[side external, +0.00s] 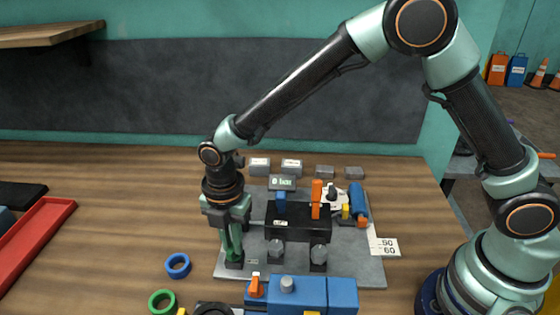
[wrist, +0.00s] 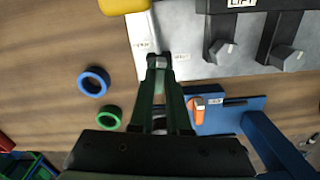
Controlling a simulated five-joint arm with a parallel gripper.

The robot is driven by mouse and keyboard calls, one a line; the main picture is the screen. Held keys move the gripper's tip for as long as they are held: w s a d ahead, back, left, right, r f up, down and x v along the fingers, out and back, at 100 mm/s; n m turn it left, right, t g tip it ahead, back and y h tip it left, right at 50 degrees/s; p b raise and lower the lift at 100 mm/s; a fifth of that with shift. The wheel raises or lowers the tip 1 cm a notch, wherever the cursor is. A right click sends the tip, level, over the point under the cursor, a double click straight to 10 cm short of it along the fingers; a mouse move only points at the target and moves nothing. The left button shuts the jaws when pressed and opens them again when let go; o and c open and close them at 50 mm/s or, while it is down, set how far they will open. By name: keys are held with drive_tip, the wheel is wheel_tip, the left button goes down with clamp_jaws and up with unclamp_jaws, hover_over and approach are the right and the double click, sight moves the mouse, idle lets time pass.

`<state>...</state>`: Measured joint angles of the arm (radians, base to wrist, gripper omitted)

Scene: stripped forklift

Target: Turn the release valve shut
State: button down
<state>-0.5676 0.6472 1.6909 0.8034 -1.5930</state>
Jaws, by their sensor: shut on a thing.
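My gripper (side external: 234,258) points down at the left front corner of the grey plate (side external: 372,270). In the wrist view its fingertips (wrist: 157,64) are together on a small grey part at the plate's edge, between two small labels too small to read. I take this part to be the release valve; the fingers hide most of it, and I cannot tell which way it is turned. The fingers look nearly upright, and their tips are at plate height.
On the plate are a black block (side external: 290,219), an orange lever (side external: 316,200), two grey knobs (side external: 318,255) and a gauge box (side external: 283,184). A blue unit with an orange lever (side external: 255,287) stands in front. Blue (side external: 178,265) and green (side external: 162,301) rings lie left.

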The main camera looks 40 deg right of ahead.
drive_tip(key=m, duration=1.1)
drive_tip(key=shift+r+m, duration=0.1)
drive_tip(key=shift+m, duration=1.9)
drive_tip(key=c, duration=0.9)
unclamp_jaws()
wheel_tip(320, 180, up, 12)
